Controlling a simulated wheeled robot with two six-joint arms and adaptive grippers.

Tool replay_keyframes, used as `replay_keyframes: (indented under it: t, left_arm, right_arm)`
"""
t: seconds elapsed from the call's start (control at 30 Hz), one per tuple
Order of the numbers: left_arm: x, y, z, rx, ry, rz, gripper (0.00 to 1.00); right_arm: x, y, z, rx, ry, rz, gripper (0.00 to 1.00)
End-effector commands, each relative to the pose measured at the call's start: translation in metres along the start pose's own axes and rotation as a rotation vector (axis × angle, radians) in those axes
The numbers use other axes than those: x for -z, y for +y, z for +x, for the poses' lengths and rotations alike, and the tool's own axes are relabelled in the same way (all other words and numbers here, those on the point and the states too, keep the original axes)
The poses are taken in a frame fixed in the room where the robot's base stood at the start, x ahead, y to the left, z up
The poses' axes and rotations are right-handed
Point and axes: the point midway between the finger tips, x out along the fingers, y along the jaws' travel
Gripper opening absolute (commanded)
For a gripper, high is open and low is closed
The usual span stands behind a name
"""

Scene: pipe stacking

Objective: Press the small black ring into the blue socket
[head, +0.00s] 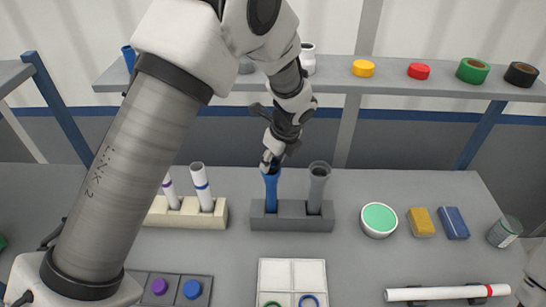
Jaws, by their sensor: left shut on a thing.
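The blue socket (271,190) is an upright blue pipe in the left hole of a grey block (290,222). My left gripper (271,163) points down directly over its top end, fingertips at the rim. It is shut on a small dark thing at the socket's mouth, likely the small black ring, but the fingers hide most of it. I cannot tell how far the ring is in the socket. My right gripper is not in view; only a white piece of my right arm shows at the lower right edge.
A grey pipe (318,188) stands close right of the blue socket. A cream rack (187,218) with white pipes is to the left. A green-topped bowl (379,219), a yellow block (421,222) and a blue block (453,222) lie right. A shelf (420,89) with tape rolls runs behind.

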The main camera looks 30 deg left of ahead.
Motion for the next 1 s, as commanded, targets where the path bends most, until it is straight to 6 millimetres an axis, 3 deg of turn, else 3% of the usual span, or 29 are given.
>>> replay_keyframes:
  t: [0.9,0.93,1.0]
  left_arm:
    - [0.0005,0.0003,0.0013,0.000,0.000,0.000,0.28]
    - [0.0005,0.0003,0.0013,0.000,0.000,0.000,0.54]
    - [0.0005,0.0003,0.0013,0.000,0.000,0.000,0.73]
  right_arm:
    - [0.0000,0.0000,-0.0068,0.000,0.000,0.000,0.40]
    - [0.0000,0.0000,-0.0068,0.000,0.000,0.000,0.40]
    - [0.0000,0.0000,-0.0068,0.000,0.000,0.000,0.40]
